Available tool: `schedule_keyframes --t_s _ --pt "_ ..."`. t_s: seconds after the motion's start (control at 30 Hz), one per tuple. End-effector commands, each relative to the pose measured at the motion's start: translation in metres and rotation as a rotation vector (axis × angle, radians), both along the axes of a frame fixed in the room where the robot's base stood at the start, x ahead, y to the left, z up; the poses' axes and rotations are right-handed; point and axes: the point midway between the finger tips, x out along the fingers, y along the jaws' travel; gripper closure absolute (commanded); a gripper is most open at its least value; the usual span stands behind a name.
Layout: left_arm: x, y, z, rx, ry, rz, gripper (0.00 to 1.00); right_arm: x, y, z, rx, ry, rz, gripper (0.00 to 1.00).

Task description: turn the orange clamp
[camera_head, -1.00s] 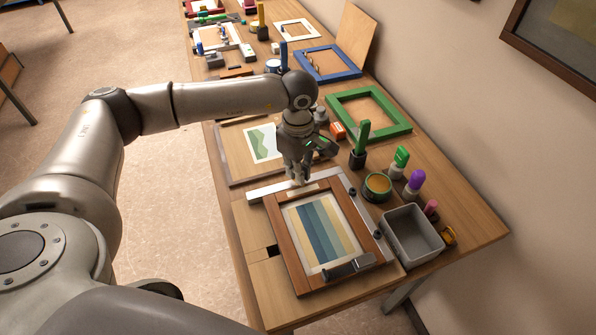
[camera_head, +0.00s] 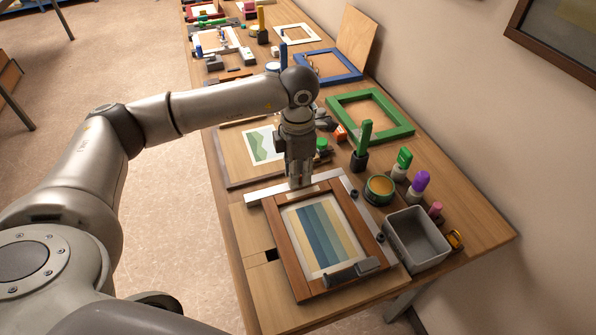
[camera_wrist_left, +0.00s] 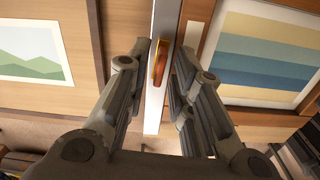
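The orange clamp (camera_wrist_left: 160,62) shows in the left wrist view as a small orange handle on a pale metal bar (camera_wrist_left: 164,25). In the head view the clamp is hidden by my gripper. My left gripper (camera_head: 300,184) points down at the bar (camera_head: 268,190) along the far edge of a brown picture frame (camera_head: 285,245). In the left wrist view its two fingers (camera_wrist_left: 161,68) stand on either side of the orange handle, open, with narrow gaps; I cannot tell whether either touches. A dark clamp (camera_head: 352,271) sits on the frame's near edge. My right gripper is out of view.
A grey bin (camera_head: 416,240), a round tin (camera_head: 379,190) and several coloured-handled tools stand right of the frame. A green frame (camera_head: 370,113) and a blue frame (camera_head: 328,67) lie farther back. A green landscape print (camera_head: 262,145) lies behind the gripper.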

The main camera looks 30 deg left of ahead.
Motion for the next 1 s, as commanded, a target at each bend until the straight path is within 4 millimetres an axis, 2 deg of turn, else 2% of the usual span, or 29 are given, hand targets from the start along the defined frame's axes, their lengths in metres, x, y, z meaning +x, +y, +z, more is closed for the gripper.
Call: schedule_keyframes --t_s 0.37,1.0 --pt "0.000 0.000 0.003 -0.001 -0.001 -0.002 0.71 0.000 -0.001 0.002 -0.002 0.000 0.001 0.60" --pt "0.000 0.000 0.061 0.000 -0.001 -0.003 0.71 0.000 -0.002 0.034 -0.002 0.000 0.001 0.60"
